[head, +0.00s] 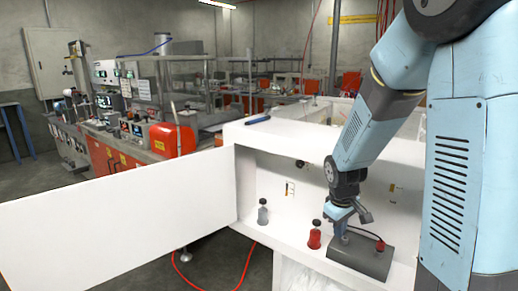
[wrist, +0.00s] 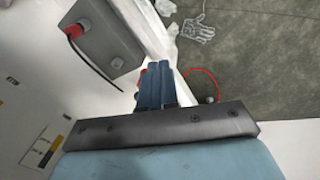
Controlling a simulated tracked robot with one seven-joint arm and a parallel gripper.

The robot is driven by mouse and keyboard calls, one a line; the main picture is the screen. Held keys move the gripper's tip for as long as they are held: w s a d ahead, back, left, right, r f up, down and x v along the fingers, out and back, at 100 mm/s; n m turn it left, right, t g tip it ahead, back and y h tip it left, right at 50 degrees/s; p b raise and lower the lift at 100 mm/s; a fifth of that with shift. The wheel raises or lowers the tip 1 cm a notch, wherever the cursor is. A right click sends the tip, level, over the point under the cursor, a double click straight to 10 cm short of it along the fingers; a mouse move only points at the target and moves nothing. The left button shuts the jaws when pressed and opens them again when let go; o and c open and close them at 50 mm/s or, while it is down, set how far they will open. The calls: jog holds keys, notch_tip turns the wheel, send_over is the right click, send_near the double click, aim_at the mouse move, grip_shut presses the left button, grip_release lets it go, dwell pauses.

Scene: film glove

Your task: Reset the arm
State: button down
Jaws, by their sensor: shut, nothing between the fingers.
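My light blue arm reaches down from the right in the head view into an open white cabinet (head: 250,170). My gripper (head: 339,229) is at the arm's lower end, over the left part of a grey box (head: 362,258) with a red connector. I cannot tell whether it touches the box. In the wrist view my gripper's blue fingers (wrist: 154,64) are together with nothing between them. The grey box (wrist: 103,42) is at the upper left there, apart from the fingers.
A red bottle (head: 314,238) and a grey bottle (head: 263,214) stand in the cabinet left of my gripper. A long white panel (head: 120,220) extends left. A red cable (head: 245,268) and a white glove shape (wrist: 197,29) are on the floor. Workbenches (head: 130,145) stand behind.

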jog(key=s+r+m+t+y, duration=0.1)
jog(key=s+r+m+t, duration=0.3)
jog(key=s+r, duration=1.4)
notch_tip(320, 180, up, 3)
jog(key=m, duration=0.2)
jog(key=shift+s+d+r+m, duration=0.15)
jog(key=shift+s+m, duration=0.1)
jog(key=shift+m, duration=0.05)
dwell(0.8)
